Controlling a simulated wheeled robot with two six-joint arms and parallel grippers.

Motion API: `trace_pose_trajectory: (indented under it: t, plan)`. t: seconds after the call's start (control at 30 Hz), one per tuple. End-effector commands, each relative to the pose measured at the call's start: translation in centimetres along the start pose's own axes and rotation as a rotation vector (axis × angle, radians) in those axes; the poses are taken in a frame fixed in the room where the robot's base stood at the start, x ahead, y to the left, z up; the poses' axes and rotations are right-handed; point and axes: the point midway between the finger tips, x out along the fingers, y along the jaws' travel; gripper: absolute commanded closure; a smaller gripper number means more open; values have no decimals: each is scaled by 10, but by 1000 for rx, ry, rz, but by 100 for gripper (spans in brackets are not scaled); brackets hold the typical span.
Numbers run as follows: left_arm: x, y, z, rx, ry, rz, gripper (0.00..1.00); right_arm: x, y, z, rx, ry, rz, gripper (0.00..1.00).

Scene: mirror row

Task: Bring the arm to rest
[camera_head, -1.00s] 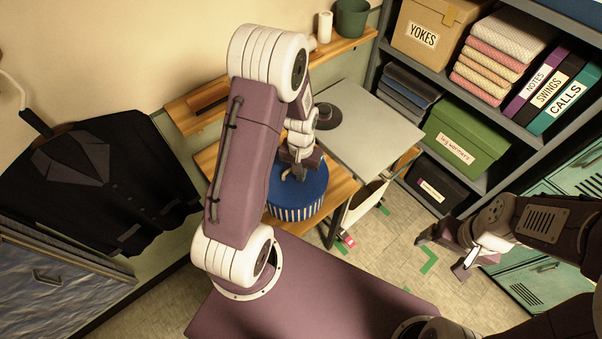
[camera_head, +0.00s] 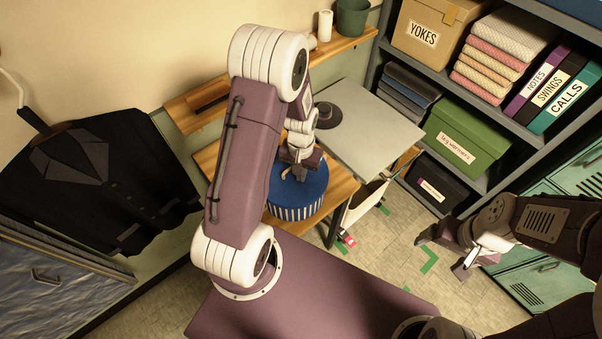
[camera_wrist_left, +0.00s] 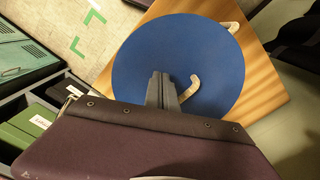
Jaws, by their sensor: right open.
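My left arm (camera_head: 245,150) reaches over the desk, and its left gripper (camera_head: 294,175) points down at a round blue box (camera_head: 310,192) with a striped side. In the left wrist view, the two grey fingers (camera_wrist_left: 162,90) lie close together, shut, with nothing seen between them. They appear over the blue lid (camera_wrist_left: 200,55), beside a cream curved piece (camera_wrist_left: 184,90); whether they touch it I cannot tell. My right gripper (camera_head: 443,256) is open and empty at the right, in front of the shelf and above the floor.
A grey shelf (camera_head: 455,90) with boxes, folded cloths and binders stands at the back right. Teal lockers (camera_head: 545,285) stand at the right. A dark jacket (camera_head: 100,185) hangs at the left.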

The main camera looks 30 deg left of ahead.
Motion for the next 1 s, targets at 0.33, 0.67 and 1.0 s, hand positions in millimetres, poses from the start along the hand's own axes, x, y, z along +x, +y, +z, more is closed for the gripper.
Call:
trace_pose_trajectory:
  t: [0.33, 0.67, 1.0]
  plan:
    - [8, 0, 0, 0, 0, 0, 100, 6, 0, 1, 0, 0, 0, 14]
    - [14, 0, 0, 0, 0, 0, 100, 11, 0, 1, 0, 0, 0, 14]
    - [15, 0, 0, 0, -1, 0, 100, 11, 0, 1, 0, 0, 0, 14]
